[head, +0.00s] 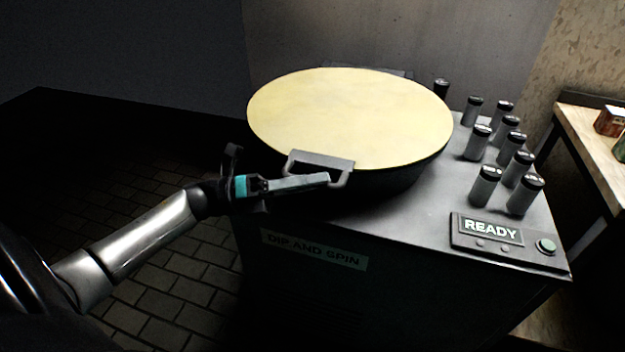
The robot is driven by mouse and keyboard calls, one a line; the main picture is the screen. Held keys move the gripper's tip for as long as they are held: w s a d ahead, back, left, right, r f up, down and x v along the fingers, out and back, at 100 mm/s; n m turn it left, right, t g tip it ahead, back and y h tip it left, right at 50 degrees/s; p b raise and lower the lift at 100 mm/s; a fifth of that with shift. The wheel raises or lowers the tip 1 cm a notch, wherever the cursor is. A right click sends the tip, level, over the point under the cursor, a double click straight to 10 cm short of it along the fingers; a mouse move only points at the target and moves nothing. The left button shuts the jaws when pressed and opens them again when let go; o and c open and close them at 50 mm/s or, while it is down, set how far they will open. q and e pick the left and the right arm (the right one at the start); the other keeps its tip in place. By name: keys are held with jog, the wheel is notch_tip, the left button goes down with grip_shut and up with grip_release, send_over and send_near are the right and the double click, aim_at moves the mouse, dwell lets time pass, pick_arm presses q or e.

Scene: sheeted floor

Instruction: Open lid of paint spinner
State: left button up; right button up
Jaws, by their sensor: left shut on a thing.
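The paint spinner (436,233) is a dark box-shaped machine with a grey top and a "DIP AND SPIN" label on its front. Its round pale-yellow lid (350,112) lies flat over the drum. A grey handle (318,163) sticks out from the lid's front rim. My left gripper (325,179) reaches in from the left and is shut on the handle, its fingers at the handle's lower bar. The far finger is largely hidden. My right gripper is not in the head view.
Several grey canisters (487,185) stand on the spinner's top to the right of the lid. A wooden table (585,135) stands at the right. The tiled floor at left is clear.

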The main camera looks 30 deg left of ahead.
pick_arm(q)
grip_shut()
jog(key=shift+r, duration=0.15)
dwell(0.9)
